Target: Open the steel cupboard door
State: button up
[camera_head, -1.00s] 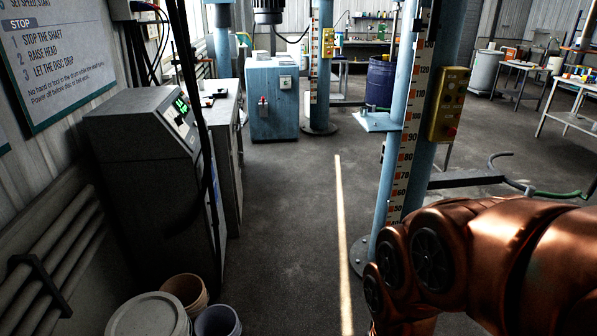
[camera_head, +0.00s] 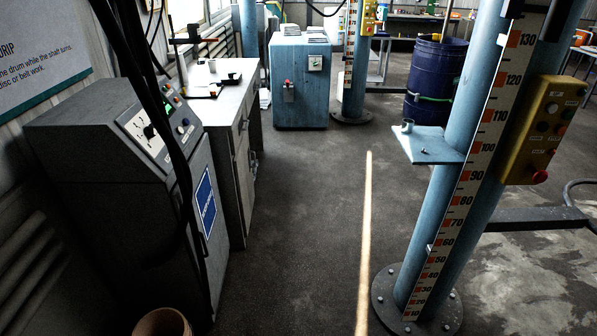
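A grey cupboard (camera_head: 227,104) with a worktop stands against the left wall, beyond a grey control cabinet. I take it to be the steel cupboard. Its front faces right and shows at a steep angle, with a drawer and door panels below the top. A small handle (camera_head: 254,164) shows low on its front. The door looks shut, though the angle hides much of it. My gripper is not in view.
The grey control cabinet (camera_head: 95,150), with a blue label, stands at the near left. A blue column with a ruler (camera_head: 455,215) rises from a bolted base at right. A bucket (camera_head: 162,325) sits at the bottom left. The floor between is clear.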

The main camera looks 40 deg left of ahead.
aim_at(241, 162)
jog(key=u, duration=0.25)
jog(key=i, duration=1.3)
jog(key=u, duration=1.35)
jog(key=i, duration=0.55)
jog(key=u, duration=1.15)
jog(key=i, duration=1.05)
jog(key=z, duration=1.5)
jog(key=i, duration=0.45)
jog(key=u, duration=1.8)
